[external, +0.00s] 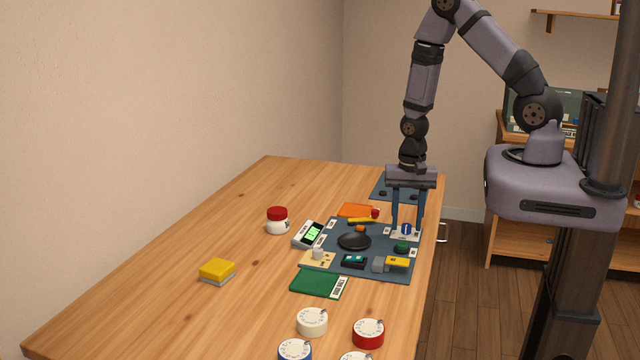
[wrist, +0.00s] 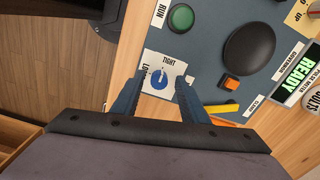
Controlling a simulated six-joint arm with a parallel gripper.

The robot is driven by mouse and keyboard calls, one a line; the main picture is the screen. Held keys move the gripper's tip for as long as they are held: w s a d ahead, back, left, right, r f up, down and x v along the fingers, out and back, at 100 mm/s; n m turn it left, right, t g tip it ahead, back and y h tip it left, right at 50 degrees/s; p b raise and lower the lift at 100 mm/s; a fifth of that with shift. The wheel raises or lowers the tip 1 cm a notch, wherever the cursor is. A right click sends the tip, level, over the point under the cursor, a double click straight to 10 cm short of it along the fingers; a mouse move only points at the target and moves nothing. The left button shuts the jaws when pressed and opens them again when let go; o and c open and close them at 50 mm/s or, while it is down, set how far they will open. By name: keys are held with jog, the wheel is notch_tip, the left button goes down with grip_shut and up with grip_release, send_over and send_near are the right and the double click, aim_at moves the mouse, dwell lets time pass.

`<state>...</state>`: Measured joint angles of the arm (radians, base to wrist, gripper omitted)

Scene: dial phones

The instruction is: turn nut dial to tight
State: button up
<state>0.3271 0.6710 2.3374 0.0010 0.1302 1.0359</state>
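The nut dial (wrist: 158,79) is a round blue knob with a white mark, on a white plate printed "TIGHT" and, partly hidden, "LO...". In the wrist view the mark is too small to read its setting exactly. The dial also shows in the external view (external: 406,229), at the right edge of the dark mat. My gripper (external: 407,227) points straight down over it. Its two fingers stand apart, one on each side of the dial, as the wrist view also shows (wrist: 160,82). I see a gap between fingers and knob, and cannot tell the fingertips' exact height.
The mat (wrist: 208,50) holds a green RUN button (wrist: 181,17), a black dome (wrist: 249,55), an orange block (wrist: 229,83) and a yellow bar (wrist: 222,108) close to the right finger. A meter reading READY (wrist: 298,72) stands beyond. The table's left side is mostly clear.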

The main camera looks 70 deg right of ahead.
aim_at(409, 226)
jog(key=shift+r+b, duration=0.45)
jog(key=shift+r, duration=3.2)
jog(key=shift+s+n, duration=0.1)
jog(key=shift+n, duration=0.6)
jog(key=shift+s+a+n, duration=0.1)
jog(key=shift+s+n, duration=0.2)
jog(key=shift+n, duration=0.3)
jog(key=s+a+r+n+g, duration=0.3)
jog(key=s+a+r+n, duration=0.2)
jog(key=s+n, duration=0.4)
jog(key=w+a+r+n+t, duration=0.3)
jog(key=w+a+r+n, duration=0.1)
jog(key=shift+w+r, duration=0.3)
